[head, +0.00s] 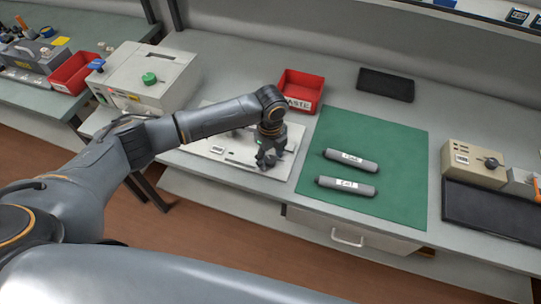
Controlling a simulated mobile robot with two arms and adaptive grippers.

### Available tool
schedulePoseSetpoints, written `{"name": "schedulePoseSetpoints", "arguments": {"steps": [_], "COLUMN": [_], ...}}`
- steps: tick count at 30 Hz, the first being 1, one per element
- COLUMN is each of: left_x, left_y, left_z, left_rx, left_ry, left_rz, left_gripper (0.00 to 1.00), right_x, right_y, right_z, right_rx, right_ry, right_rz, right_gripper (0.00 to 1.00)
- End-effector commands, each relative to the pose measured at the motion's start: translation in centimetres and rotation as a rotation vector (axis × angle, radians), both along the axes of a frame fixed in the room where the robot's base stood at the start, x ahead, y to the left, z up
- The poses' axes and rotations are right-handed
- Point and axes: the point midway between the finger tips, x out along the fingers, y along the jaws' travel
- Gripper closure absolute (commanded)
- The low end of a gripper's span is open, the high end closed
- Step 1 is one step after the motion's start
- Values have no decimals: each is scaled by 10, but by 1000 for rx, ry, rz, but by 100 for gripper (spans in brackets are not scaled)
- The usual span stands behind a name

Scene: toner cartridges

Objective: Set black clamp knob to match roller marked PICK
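Two grey rollers lie on the green mat (391,146). The upper roller (368,165) and the lower roller (328,183) each carry a white label, too small to read surely, so I cannot tell which is marked PICK. My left gripper (267,163) points down over a pale plate-like fixture (214,147) left of the mat. Its fingers hide part of the fixture, and whether they hold anything is unclear. A black knob (492,163) shows on the beige box (470,160) at the right; I cannot tell whether it is the clamp knob. My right gripper is out of view.
A red bin (301,89) labelled WASTE stands behind the fixture. A black pad (386,84) lies behind the mat, and a dark tray (485,210) is at the right. A beige machine with a green knob (149,78) stands at the left. The mat's upper part is clear.

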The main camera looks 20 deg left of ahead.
Motion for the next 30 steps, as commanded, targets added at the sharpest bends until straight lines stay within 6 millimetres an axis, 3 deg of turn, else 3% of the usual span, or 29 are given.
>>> {"name": "schedulePoseSetpoints", "arguments": {"steps": [8,21,30], "left_x": [1,1,0], "left_y": [0,0,0], "left_z": [12,99,120], "left_rx": [0,0,1], "left_ry": [-1,-4,0], "left_rz": [-1,-1,0], "left_gripper": [46,46,46], "right_x": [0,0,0], "right_y": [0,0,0], "right_z": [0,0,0], "right_rx": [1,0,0], "right_ry": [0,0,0], "right_rz": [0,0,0], "right_gripper": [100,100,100]}}
